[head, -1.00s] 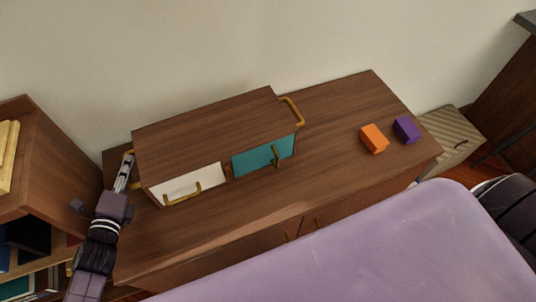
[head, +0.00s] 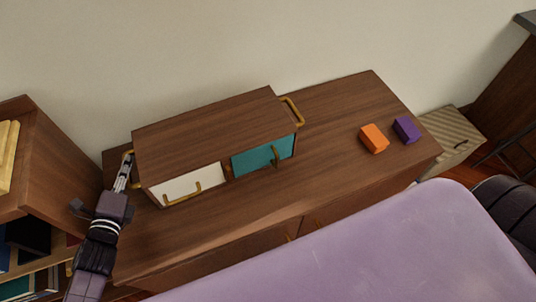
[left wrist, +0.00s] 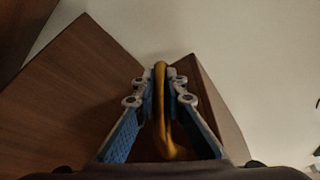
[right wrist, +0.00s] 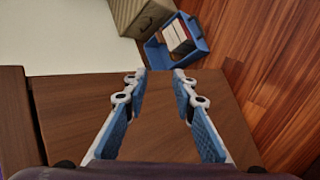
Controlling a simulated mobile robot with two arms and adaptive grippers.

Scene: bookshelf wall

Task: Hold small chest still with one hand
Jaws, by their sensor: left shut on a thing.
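The small chest (head: 205,130) is a brown wooden box on top of a low cabinet. Its front has a white drawer (head: 180,187) and a teal drawer (head: 255,163), both with brass pulls. A brass handle is on each short side; the right one (head: 292,110) is free. My left gripper (head: 126,163) is at the chest's left end. In the left wrist view its fingers (left wrist: 160,85) are shut on the left brass handle (left wrist: 163,130). My right gripper (right wrist: 160,85) shows in the right wrist view, open and empty, above a brown wooden surface.
An orange block (head: 374,139) and a purple block (head: 406,130) lie on the cabinet top (head: 335,100) right of the chest. A bookshelf (head: 45,165) stands at the left. A ribbed box (head: 450,135) is at the right. A blue bin (right wrist: 178,42) sits on the floor.

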